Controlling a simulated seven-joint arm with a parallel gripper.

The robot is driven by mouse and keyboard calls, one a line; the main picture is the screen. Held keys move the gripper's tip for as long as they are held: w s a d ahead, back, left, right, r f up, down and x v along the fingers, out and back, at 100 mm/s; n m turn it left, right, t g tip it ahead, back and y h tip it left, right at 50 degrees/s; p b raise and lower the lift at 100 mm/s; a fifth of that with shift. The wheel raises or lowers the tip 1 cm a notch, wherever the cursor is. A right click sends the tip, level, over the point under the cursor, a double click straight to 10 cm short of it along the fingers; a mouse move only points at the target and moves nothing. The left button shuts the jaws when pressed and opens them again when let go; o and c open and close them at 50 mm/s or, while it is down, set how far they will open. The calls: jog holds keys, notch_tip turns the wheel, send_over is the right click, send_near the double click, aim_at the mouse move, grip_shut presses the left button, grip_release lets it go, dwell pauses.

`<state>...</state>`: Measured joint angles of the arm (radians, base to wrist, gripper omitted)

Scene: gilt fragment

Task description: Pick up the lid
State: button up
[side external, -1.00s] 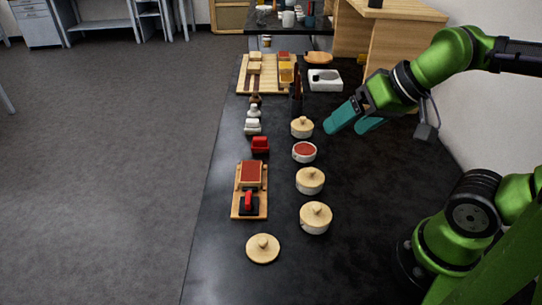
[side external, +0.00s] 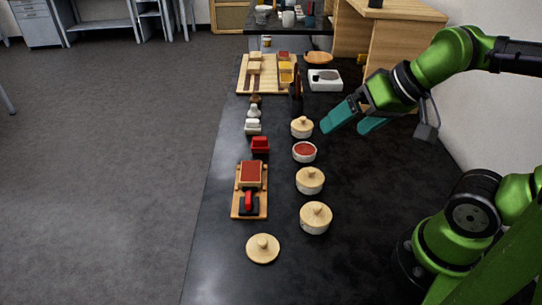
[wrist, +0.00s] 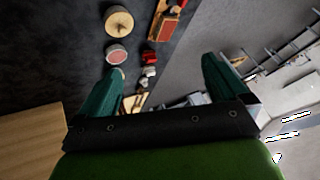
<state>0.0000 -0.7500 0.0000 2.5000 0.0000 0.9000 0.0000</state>
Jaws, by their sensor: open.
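A loose round wooden lid (side external: 263,248) with a knob lies flat on the dark table near its front left. Three white pots wear similar lids: a front pot (side external: 315,218), a middle pot (side external: 310,181) and a back pot (side external: 302,128). An uncovered white pot (side external: 304,152) with red contents stands between the middle and back pots; it also shows in the wrist view (wrist: 116,54). My gripper (side external: 346,126) is open and empty, above the table just right of the back pot. In the wrist view its fingers (wrist: 163,85) are spread apart.
A wooden board with a red block and a red-handled tool (side external: 249,190) lies left of the pots. A red item (side external: 260,145) and small white items (side external: 253,126) stand behind it. A wooden tray (side external: 243,78) and white box (side external: 325,80) are farther back. The table right of the pots is clear.

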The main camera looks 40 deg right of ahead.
jog(key=w+a+f+n+g, duration=0.1)
jog(key=w+a+f+g, duration=0.15)
jog(key=a, duration=0.35)
jog(key=w+a+f+n+g, duration=0.1)
jog(key=a+f+n+g, duration=0.15)
jog(key=a, duration=0.25)
jog(key=m+g+h, duration=0.2)
jog(key=m, duration=0.2)
send_over(262, 240)
notch_tip(262, 240, down, 14)
jog(key=shift+w+d+r, duration=0.1)
jog(key=shift+f, duration=2.7)
jog(key=c, duration=1)
jog(key=shift+r, duration=0.25)
jog(key=r, duration=0.9)
jog(key=shift+w+d, duration=0.1)
jog(key=shift+d, duration=0.2)
jog(key=w+d+m, duration=0.3)
jog(key=w+d, duration=0.1)
jog(key=d, duration=0.6)
jog(key=w+d+m, duration=0.4)
jog(key=d, duration=0.6)
jog(key=w+d+m, duration=0.4)
jog(key=w+d, duration=0.1)
jog(key=d, duration=0.5)
jog(key=shift+f, duration=0.1)
jog(key=shift+w+a+f, duration=0.1)
jog(key=shift+f, duration=1.45)
jog(key=shift+w+a+f, duration=0.1)
jog(key=shift+f, duration=1.4)
